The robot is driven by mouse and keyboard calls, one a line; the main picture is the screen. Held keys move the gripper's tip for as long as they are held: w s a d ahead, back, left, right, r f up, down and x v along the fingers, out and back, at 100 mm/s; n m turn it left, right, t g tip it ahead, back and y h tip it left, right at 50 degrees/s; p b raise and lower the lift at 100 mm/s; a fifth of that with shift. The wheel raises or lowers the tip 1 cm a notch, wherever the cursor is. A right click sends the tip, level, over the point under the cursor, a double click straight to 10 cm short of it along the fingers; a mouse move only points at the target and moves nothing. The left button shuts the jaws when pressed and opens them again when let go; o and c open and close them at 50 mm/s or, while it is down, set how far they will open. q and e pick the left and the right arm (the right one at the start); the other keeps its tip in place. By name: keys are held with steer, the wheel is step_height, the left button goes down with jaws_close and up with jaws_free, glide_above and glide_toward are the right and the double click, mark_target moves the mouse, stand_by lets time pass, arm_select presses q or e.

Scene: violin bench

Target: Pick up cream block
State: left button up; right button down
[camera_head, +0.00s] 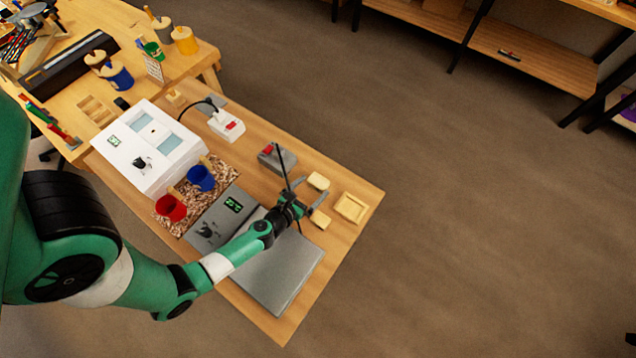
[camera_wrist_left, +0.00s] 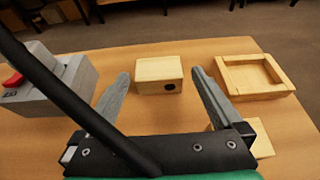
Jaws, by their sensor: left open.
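A cream block (camera_head: 318,181) lies on the wooden table near its right end. In the left wrist view a cream block (camera_wrist_left: 158,70) with a dark round hole in its near face lies ahead, framed between my fingertips. A second cream block (camera_head: 320,219) lies closer to the table's front; in the left wrist view it (camera_wrist_left: 263,146) is mostly hidden behind the right finger's base. My left gripper (camera_head: 313,187) is open and empty, its fingers reaching toward the first block. My right gripper is out of view.
A square wooden tray (camera_head: 350,207) sits right of the blocks. A grey device with a red button (camera_head: 277,157) stands behind the gripper. A flat grey plate (camera_head: 275,268) lies under my arm. A dark cable crosses the left wrist view.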

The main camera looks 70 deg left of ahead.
mark_target(318, 181)
arm_select(q)
steer(key=b+x, duration=0.1)
steer(key=x, duration=0.3)
steer(key=shift+a, duration=0.15)
steer(key=c, duration=1.2)
steer(key=shift+o, duration=0.2)
steer(key=shift+r, duration=0.15)
steer(key=shift+r+p, duration=0.3)
steer(key=shift+p, duration=0.2)
steer(key=r+p, duration=0.3)
steer(key=shift+d+r, duration=0.3)
steer(key=w+d+r+p, duration=0.1)
steer(key=d+r+p, duration=0.1)
steer(key=d+r, duration=0.2)
steer(key=d+r+p, duration=0.2)
steer(key=d+r, duration=0.2)
steer(key=d, duration=0.5)
steer(key=shift+w+d+r, duration=0.2)
steer(key=shift+w+r, duration=0.1)
steer(key=shift+w, duration=0.1)
